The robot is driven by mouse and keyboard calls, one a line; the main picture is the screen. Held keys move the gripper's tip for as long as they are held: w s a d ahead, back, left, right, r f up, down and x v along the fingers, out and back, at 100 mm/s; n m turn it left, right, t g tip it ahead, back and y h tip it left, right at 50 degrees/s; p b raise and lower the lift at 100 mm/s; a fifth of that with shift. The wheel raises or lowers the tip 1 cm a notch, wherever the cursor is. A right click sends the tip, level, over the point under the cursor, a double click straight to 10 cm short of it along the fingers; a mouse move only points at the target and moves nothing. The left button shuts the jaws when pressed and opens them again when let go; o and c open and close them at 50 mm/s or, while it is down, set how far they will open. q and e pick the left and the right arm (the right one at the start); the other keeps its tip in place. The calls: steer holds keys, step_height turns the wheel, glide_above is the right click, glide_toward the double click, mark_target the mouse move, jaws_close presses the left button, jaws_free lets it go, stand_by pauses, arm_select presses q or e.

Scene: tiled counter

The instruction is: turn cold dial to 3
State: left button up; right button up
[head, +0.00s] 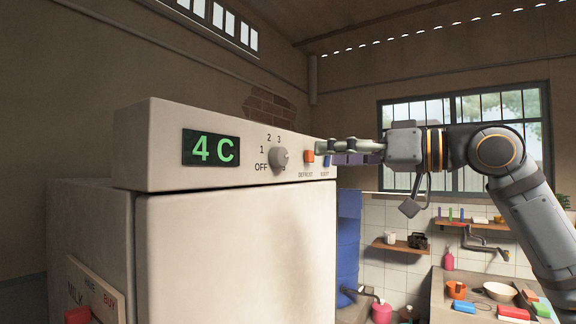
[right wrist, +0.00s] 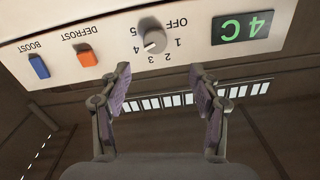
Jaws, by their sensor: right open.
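The cold dial (head: 279,158) is a grey round knob on the front of the white fridge's top panel, ringed by OFF and number marks. In the right wrist view the dial (right wrist: 154,42) appears upside down, and its white mark seems to point near 4. A green display (head: 211,148) beside it reads 4 C. My right gripper (head: 326,150) is to the right of the dial in the head view, in front of the panel. In the right wrist view its fingers (right wrist: 160,76) are spread and empty, with the dial beyond the gap. My left gripper is not in view.
An orange DEFROST button (head: 309,156) and a blue BOOST button (head: 327,160) sit right of the dial, close to my right fingers. The white fridge (head: 235,245) fills the lower middle. A counter with bowls and cups stands at the far right.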

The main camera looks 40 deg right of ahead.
mark_target(285, 157)
steer(key=p+x, duration=0.2)
steer(key=x, duration=0.1)
steer(key=p+x, duration=0.2)
steer(key=x, duration=0.1)
steer(key=p+x, duration=0.3)
steer(key=shift+w+d+r, duration=0.25)
steer(key=shift+r, duration=0.05)
steer(key=shift+w+a+f+p, duration=0.1)
steer(key=shift+w+p, duration=0.2)
steer(key=shift+p, duration=0.1)
steer(key=shift+w+f, duration=0.25)
steer(key=shift+c, duration=0.7)
steer(key=c, duration=1)
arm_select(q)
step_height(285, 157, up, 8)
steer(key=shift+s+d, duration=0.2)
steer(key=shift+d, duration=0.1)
